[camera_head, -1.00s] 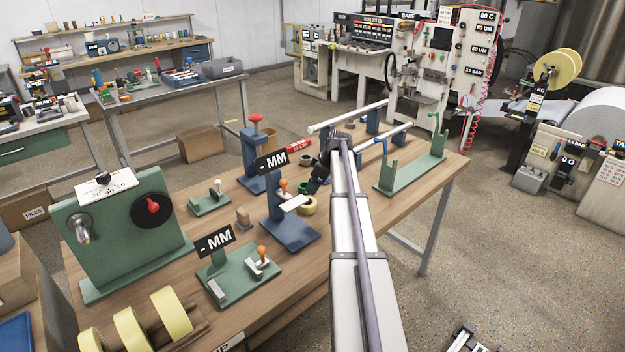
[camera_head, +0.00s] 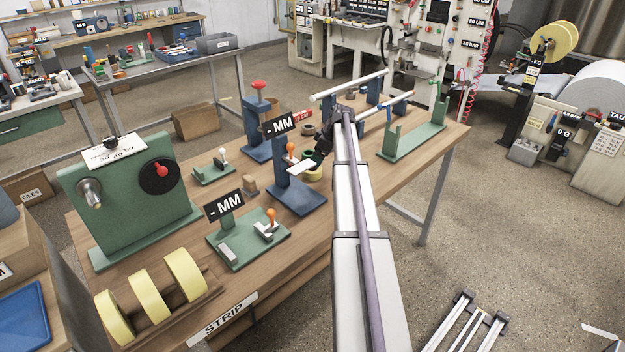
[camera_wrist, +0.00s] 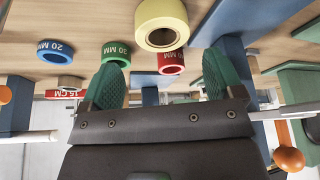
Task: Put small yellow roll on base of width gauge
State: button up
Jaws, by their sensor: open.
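The small yellow roll (camera_head: 315,173) lies on the workbench beside the blue "- MM" gauge (camera_head: 299,199), partly hidden in the head view. In the wrist view the roll (camera_wrist: 150,14) is in front of the gap between my two green fingertips. My gripper (camera_head: 314,154) is open and empty, close to the roll; its fingers (camera_wrist: 164,78) stand apart on either side of the roll's line. A green "- MM" gauge (camera_head: 243,249) with an orange knob stands nearer the camera, its flat base partly bare. Which gauge is the width gauge, I cannot tell.
In the wrist view, blue (camera_wrist: 55,52), green (camera_wrist: 116,52) and red (camera_wrist: 171,63) rolls stand close by. Larger yellow rolls (camera_head: 148,295) sit on a rack at the front left. A green stand (camera_head: 415,142) is to the right. Some bench lies bare near the front edge.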

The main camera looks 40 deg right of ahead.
aim_at(312, 169)
jog(key=x, duration=0.1)
jog(key=b+x, duration=0.1)
jog(key=x, duration=0.1)
jog(key=shift+a, duration=0.3)
jog(key=shift+d, duration=0.1)
jog(key=b+x, duration=0.5)
jog(key=shift+w+d+f, duration=0.1)
jog(key=shift+f, duration=0.05)
jog(key=shift+r, duration=0.3)
jog(key=c, duration=0.7)
